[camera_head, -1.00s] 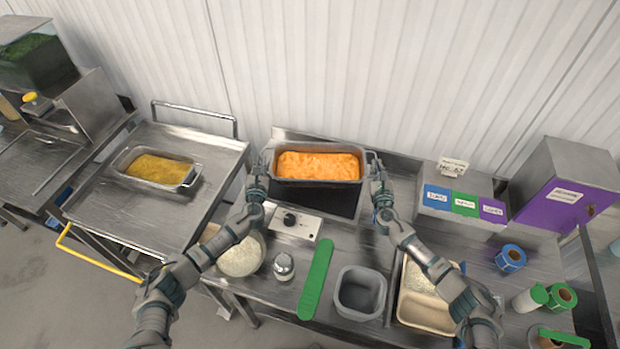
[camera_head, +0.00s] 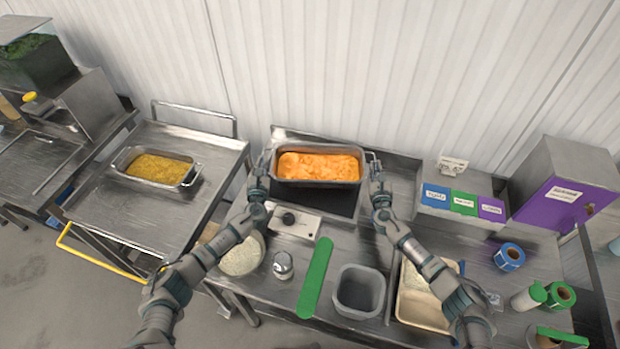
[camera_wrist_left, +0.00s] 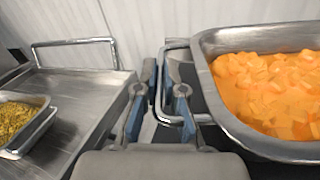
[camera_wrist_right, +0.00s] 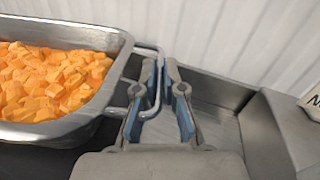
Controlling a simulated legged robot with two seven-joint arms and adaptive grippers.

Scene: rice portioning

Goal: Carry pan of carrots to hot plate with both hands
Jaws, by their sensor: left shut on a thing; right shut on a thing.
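A metal pan (camera_head: 317,184) full of orange carrot cubes (camera_head: 318,166) is at the back of the middle counter, level, over the dark hot plate (camera_head: 335,203). Whether it touches the plate is hard to tell. My left gripper (camera_head: 264,160) is shut on the pan's left wire handle, which shows between the fingers in the left wrist view (camera_wrist_left: 166,100). My right gripper (camera_head: 374,168) is shut on the right handle, seen in the right wrist view (camera_wrist_right: 158,95). The hot plate's control box (camera_head: 296,222) with a black knob is in front.
A cart (camera_head: 120,205) with a pan of yellow food (camera_head: 160,168) stands left. A bowl (camera_head: 241,257), shaker (camera_head: 283,265), green strip (camera_head: 316,278), grey tub (camera_head: 360,291) and beige tray (camera_head: 425,312) fill the counter front. Label boxes (camera_head: 463,201) stand right.

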